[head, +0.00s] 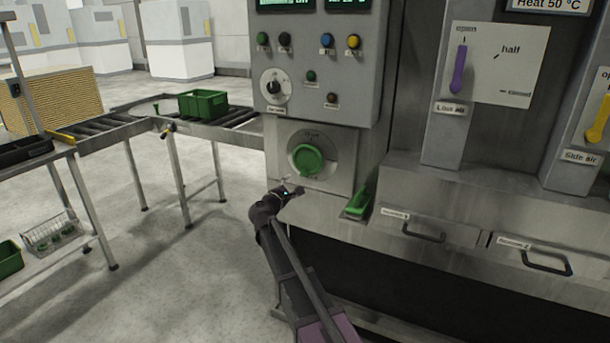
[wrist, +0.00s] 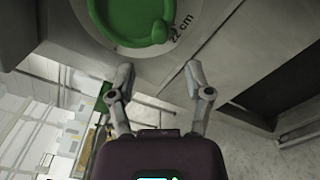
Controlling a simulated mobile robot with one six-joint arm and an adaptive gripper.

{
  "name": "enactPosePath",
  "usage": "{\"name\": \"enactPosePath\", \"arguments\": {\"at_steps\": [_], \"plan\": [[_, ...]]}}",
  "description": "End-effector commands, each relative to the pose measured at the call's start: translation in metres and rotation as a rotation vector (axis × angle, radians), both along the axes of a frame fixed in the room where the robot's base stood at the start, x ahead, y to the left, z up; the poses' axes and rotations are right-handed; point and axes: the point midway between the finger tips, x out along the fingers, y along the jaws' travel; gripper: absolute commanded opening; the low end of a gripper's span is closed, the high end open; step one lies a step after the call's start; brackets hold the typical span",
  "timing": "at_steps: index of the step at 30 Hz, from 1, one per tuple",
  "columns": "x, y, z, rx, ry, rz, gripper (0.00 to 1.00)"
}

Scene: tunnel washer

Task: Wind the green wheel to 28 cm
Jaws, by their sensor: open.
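The green wheel (head: 306,159) sits on a round pale dial on the grey machine front, below the button panel. In the wrist view the wheel (wrist: 130,20) fills the top, with a green knob (wrist: 159,32) at its lower right. A mark reading "22 cm" (wrist: 182,33) is printed on the dial beside the knob. My gripper (head: 292,190) is just below the wheel in the head view. In the wrist view its two fingers (wrist: 157,76) are spread and empty, apart from the wheel. Most other dial marks are cut off or too small to read.
A green lever or scoop (head: 361,194) sticks out right of the wheel. The button panel (head: 318,65) overhangs above. Drawer handles (head: 423,232) are at the right. A roller conveyor with a green crate (head: 203,104) stands left.

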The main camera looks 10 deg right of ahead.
Motion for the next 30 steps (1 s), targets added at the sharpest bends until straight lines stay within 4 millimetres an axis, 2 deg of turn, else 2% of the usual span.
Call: {"name": "enactPosePath", "arguments": {"at_steps": [3, 15, 21, 30], "plan": [[0.018, -0.011, 0.0, 0.0, 0.0, -0.001, 0.65], [0.063, -0.044, 0.0, 0.0, 0.0, 0.0, 0.65], [0.072, -0.051, 0.0, 0.0, 0.0, 0.001, 0.65], [0.074, -0.053, 0.0, 0.0, 0.0, 0.001, 0.65]]}}
